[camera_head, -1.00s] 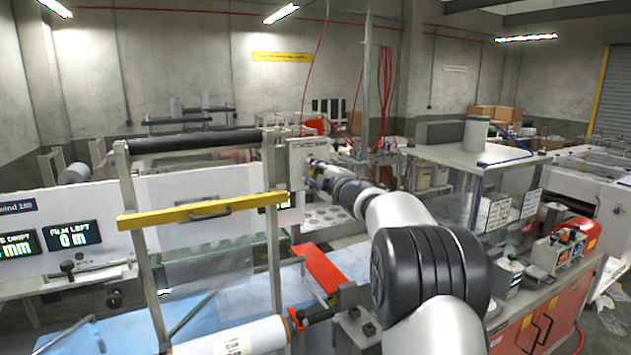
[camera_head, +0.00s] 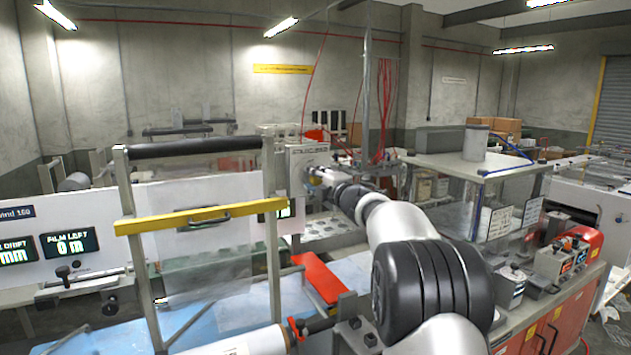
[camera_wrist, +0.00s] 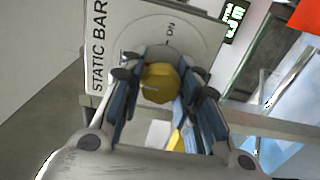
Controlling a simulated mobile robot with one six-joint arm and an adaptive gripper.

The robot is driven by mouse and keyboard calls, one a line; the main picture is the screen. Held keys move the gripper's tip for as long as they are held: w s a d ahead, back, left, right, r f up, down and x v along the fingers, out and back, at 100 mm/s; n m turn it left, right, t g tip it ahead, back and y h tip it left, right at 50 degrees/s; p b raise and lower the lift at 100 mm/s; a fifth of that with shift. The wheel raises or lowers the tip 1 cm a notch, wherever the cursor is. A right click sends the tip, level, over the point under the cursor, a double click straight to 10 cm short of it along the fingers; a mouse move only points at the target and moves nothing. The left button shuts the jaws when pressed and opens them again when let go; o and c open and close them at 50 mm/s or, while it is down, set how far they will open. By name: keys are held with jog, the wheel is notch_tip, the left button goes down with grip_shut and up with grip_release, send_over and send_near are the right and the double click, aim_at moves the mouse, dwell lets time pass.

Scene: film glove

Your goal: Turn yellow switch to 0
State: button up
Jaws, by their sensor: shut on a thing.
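The yellow switch (camera_wrist: 159,83) is a round knob with a pale pointer line, on a grey panel (camera_wrist: 120,22) labelled "STATIC BAR". A mark that reads like "ON" shows on the dial plate just above the knob; no 0 can be made out. My gripper (camera_wrist: 160,92) is shut on the knob, with one blue-padded finger on each side. In the head view my gripper (camera_head: 312,176) reaches the front of the panel (camera_head: 307,160); the knob is too small to tell there.
A yellow bar (camera_head: 170,221) with a handle crosses the metal frame left of my arm. A red plate (camera_head: 320,277) lies below. A clear-sided cabinet (camera_head: 480,168) stands to the right. A white film roll (camera_head: 235,342) is at the front.

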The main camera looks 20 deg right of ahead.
jog(key=o, duration=1.1)
jog(key=s, duration=1.2)
jog(key=shift+d, duration=0.2)
